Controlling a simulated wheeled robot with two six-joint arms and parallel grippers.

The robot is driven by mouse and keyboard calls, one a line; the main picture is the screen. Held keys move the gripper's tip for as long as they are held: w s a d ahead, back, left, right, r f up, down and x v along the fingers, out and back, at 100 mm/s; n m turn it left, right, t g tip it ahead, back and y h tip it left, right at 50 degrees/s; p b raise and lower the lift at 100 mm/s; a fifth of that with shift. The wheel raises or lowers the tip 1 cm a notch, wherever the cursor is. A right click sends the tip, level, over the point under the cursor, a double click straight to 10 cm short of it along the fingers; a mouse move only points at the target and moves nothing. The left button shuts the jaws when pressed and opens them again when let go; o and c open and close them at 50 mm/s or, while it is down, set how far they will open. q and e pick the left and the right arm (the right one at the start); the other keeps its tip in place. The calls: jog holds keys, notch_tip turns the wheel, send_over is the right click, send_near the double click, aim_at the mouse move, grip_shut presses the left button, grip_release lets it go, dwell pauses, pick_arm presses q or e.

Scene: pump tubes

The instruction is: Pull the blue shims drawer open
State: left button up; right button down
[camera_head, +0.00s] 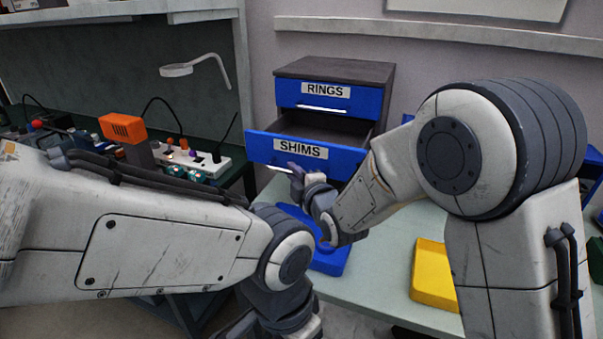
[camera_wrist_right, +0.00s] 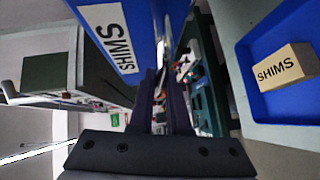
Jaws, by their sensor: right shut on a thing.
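The blue drawer labelled SHIMS (camera_head: 270,147) is the lower drawer of a dark cabinet (camera_head: 335,69). It stands out from the cabinet, and its open inside shows behind the front. My right gripper (camera_head: 297,174) is at the lower part of this front, shut on the drawer's handle.
The RINGS drawer (camera_head: 355,98) above is shut. A blue tray (camera_head: 328,264) lies on the table below; the right wrist view shows a SHIMS box (camera_wrist_right: 285,67) in a blue tray. A yellow bin (camera_head: 432,275) stands to the right. Cables and a power strip are at left.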

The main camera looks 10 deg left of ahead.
jog(key=shift+s+a, duration=0.2)
jog(key=shift+s, duration=0.3)
jog(key=c, duration=0.9)
grip_release()
jog(key=b+v, duration=0.2)
jog(key=v, duration=0.8)
jog(key=shift+s+d, duration=0.15)
jog(key=shift+d, duration=0.1)
